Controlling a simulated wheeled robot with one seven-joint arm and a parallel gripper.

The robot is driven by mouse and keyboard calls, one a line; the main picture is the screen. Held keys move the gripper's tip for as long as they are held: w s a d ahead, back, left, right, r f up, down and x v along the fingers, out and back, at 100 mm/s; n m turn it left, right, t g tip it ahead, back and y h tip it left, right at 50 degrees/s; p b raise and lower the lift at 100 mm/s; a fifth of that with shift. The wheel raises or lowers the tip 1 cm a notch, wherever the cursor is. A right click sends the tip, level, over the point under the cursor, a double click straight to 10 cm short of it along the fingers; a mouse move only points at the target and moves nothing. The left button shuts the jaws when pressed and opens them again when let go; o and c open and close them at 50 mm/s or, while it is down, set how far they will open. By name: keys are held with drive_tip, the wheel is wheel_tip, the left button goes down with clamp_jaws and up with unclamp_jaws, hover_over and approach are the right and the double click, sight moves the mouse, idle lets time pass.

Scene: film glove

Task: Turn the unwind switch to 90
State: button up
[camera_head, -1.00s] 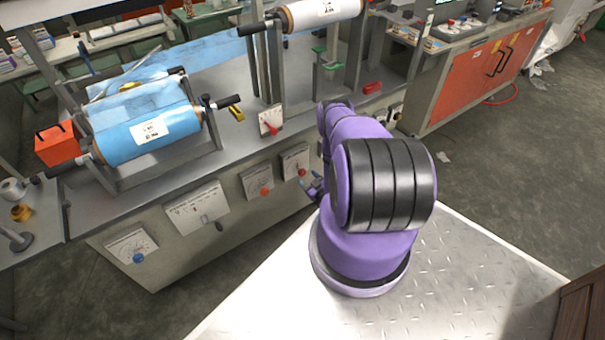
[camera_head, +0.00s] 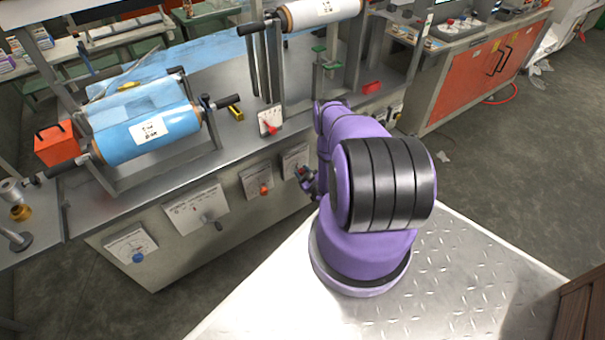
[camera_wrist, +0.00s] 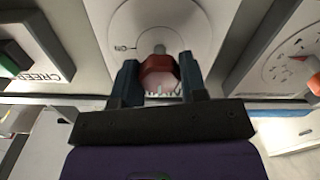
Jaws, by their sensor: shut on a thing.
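A red knob (camera_wrist: 159,72) sits on a pale round dial plate (camera_wrist: 198,22) in the wrist view. My gripper (camera_wrist: 158,76) is shut on this knob, one dark blue finger on each side. A "60" mark shows to the left on the dial. The rest of the scale is partly hidden by the knob and gripper, so I cannot read the setting or the switch's name. In the head view my gripper (camera_head: 308,180) is at the front of the bench, by a white panel (camera_head: 294,158); the knob is hard to make out there.
A panel with an orange knob (camera_wrist: 313,84) is on the right in the wrist view. A green button (camera_wrist: 12,60) and a "CREEP" label are on the left. In the head view, a panel with a blue knob (camera_head: 138,257) is further left along the bench.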

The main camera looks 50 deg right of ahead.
drive_tip(key=m, duration=0.9)
drive_tip(key=shift+d, duration=0.1)
drive_tip(key=m, duration=0.4)
drive_tip(key=shift+m, duration=2.4)
drive_tip(key=o, duration=0.9)
drive_tip(key=shift+s, duration=0.1)
